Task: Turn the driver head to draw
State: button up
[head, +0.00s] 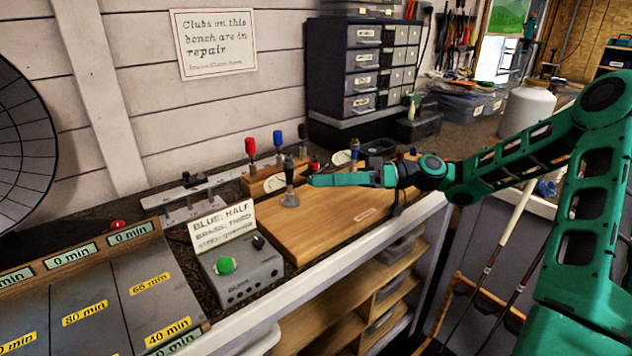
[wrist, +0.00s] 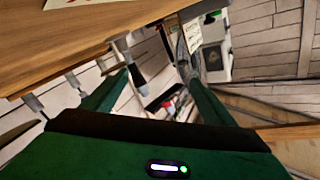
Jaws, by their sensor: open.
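My gripper (head: 314,180) points left over the wooden board (head: 330,222), its fingers apart. A dark-handled upright piece (head: 289,172) on a round grey foot stands just left of the fingertips. The wrist view looks upside down. There my open gripper (wrist: 160,82) has a similar dark-handled piece (wrist: 132,66) on a grey stem between its fingers, not visibly gripped. The board's edge (wrist: 100,48) shows at upper left. I cannot make out for certain which piece is the driver head, nor any draw mark. My gripper and arm hide part of the board.
Red- and blue-handled tools (head: 250,149) stand in a wooden rack behind the board. A grey box with a green button (head: 226,266) and a lettered card (head: 222,224) stand at the front left. A dark drawer cabinet (head: 345,70) is behind. The board's front is mostly clear.

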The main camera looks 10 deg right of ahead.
jog(key=d, duration=0.9)
jog(key=shift+s, duration=0.2)
jog(key=shift+c, duration=0.6)
